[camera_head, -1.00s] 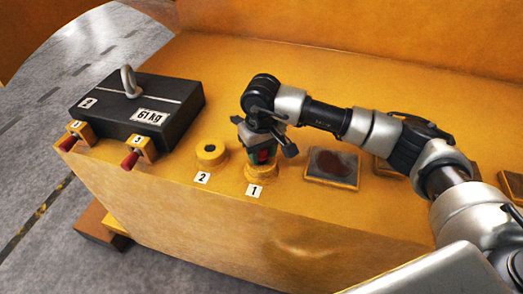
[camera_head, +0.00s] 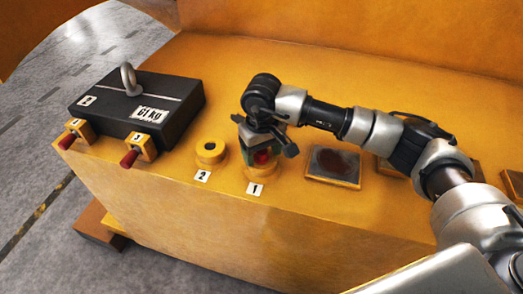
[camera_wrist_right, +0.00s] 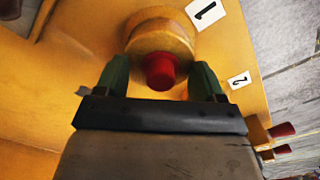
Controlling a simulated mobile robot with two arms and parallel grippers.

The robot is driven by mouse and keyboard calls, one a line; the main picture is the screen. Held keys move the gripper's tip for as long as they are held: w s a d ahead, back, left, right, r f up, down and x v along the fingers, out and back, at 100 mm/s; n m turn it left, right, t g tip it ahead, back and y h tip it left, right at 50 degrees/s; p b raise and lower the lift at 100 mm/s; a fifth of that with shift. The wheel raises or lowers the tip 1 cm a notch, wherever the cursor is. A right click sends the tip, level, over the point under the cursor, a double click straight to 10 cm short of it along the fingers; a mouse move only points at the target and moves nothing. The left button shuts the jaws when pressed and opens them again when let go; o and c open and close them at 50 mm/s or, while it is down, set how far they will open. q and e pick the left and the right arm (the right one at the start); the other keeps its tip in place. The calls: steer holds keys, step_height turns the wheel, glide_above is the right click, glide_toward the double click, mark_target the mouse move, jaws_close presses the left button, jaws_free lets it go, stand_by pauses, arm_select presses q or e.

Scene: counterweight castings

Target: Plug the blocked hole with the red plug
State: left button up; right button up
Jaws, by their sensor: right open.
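The red plug (camera_wrist_right: 160,72) sits at the round yellow boss (camera_wrist_right: 160,38) labelled 1. Its red end stands out of the boss; how deep it is seated is hidden. The plug also shows in the head view (camera_head: 263,157) at boss 1 (camera_head: 259,183). My right gripper (camera_wrist_right: 161,80) is open, with green fingertips on either side of the plug and a gap beside each. It also shows in the head view (camera_head: 262,156). Boss 2 (camera_head: 210,160), left of boss 1, has an open dark hole. My left gripper is not in view.
A black weight (camera_head: 137,108) with a ring stands at the left. Small yellow blocks 3 (camera_head: 145,146) and 4 (camera_head: 80,131) in front of it have red pieces. A framed dark pad (camera_head: 333,165) lies right of boss 1. The yellow top behind is clear.

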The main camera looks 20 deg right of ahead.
step_height(320, 180, up, 10)
steer(key=shift+f+b, duration=0.2)
steer(key=shift+b, duration=0.85)
steer(key=shift+r, duration=0.6)
